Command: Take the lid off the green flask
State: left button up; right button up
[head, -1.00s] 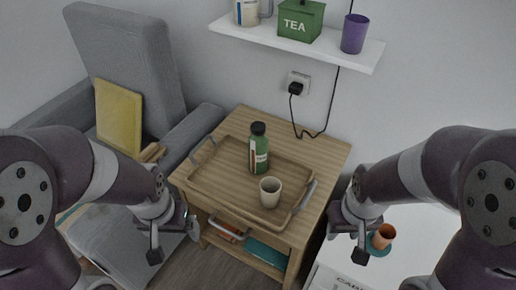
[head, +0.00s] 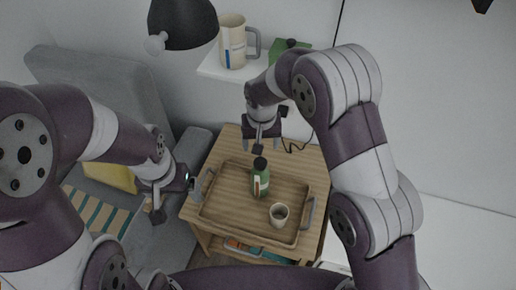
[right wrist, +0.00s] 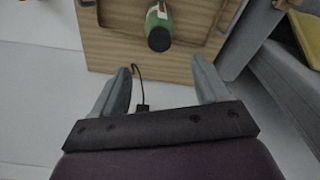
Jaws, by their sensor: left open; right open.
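The green flask (head: 260,182) stands upright on the wooden tray (head: 232,222), with its black lid (head: 260,163) on top. In the right wrist view the flask (right wrist: 158,14) shows from above at the top, its lid (right wrist: 159,39) toward the camera. My right gripper (head: 262,146) is open and empty, above and behind the flask in the head view; its fingers (right wrist: 162,80) are apart from the lid. My left gripper (head: 177,202) is open and empty at the tray's left side, away from the flask.
A beige cup (head: 279,214) stands on the tray, right of the flask. The wall shelf (head: 212,68) behind holds a mug (head: 232,42) and a green tin (head: 287,50). A dark lamp (head: 183,24) hangs at upper left. A grey chair (head: 100,85) is at left.

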aim_at(260, 162)
jog(key=f, duration=0.4)
jog(key=w+f+p, duration=0.1)
jog(key=f, duration=0.2)
jog(key=shift+d+f, duration=0.1)
jog(key=f, duration=0.3)
jog(key=shift+w+f+p, duration=0.25)
jog(key=shift+f+p, duration=0.1)
jog(key=shift+p, duration=0.05)
jog(key=shift+w+f, duration=0.1)
jog(key=shift+f, duration=0.1)
pick_arm(q)
jog(key=shift+s+d+r, duration=0.15)
jog(key=shift+d+r, duration=0.05)
jog(key=shift+r, duration=0.35)
jog(key=shift+s+d+r, duration=0.15)
jog(key=shift+d+r, duration=0.05)
jog(key=shift+r, duration=0.3)
pick_arm(e)
jog(key=c, duration=1.1)
